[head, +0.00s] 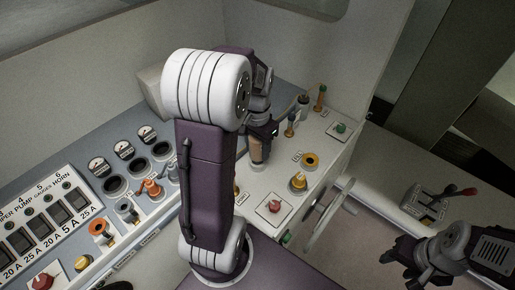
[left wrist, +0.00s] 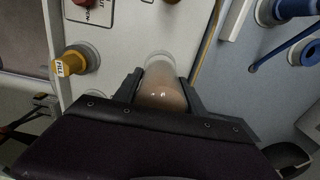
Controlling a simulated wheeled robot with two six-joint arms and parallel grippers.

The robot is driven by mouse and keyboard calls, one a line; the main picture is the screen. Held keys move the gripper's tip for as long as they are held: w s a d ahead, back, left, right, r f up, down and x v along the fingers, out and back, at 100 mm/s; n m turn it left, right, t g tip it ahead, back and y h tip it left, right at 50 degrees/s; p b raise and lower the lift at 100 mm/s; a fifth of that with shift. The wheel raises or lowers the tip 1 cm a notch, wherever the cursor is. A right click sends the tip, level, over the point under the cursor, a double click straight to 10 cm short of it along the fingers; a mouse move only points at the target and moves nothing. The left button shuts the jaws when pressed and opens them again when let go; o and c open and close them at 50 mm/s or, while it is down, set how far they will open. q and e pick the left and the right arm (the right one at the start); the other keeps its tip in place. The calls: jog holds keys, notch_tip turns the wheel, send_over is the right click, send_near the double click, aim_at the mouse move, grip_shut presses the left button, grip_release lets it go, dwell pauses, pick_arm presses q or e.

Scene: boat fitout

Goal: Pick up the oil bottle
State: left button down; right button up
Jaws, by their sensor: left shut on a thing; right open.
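The oil bottle (head: 257,151), a small cylinder with amber-brown contents, is over the white part of the console. My left gripper (head: 263,132) is shut on it; the arm in front hides part of the grip. In the left wrist view the bottle (left wrist: 163,90) sits between the two fingers of my left gripper (left wrist: 161,93), its pale clear end pointing towards the panel. I cannot tell whether it touches the panel. My right gripper (head: 398,262) is open and empty at the lower right, apart from the console.
The console carries a switch panel (head: 42,222), several gauges, a yellow knob (head: 298,182), a red button (head: 274,206) and upright small-handled items (head: 320,98). A steering wheel (head: 328,215) stands at its front edge. A lever unit (head: 428,203) is at the right.

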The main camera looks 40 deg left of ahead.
pick_arm(q)
jog(key=r, duration=0.4)
jog(key=shift+w+b, duration=0.25)
jog(key=shift+b, duration=0.1)
jog(key=w+d+r, duration=0.4)
jog(key=w+r, duration=0.2)
jog(key=w, duration=0.4)
jog(key=shift+w+d+r, duration=0.15)
jog(key=shift+d+r, duration=0.05)
jog(key=shift+r, duration=0.2)
jog(key=shift+w, duration=0.15)
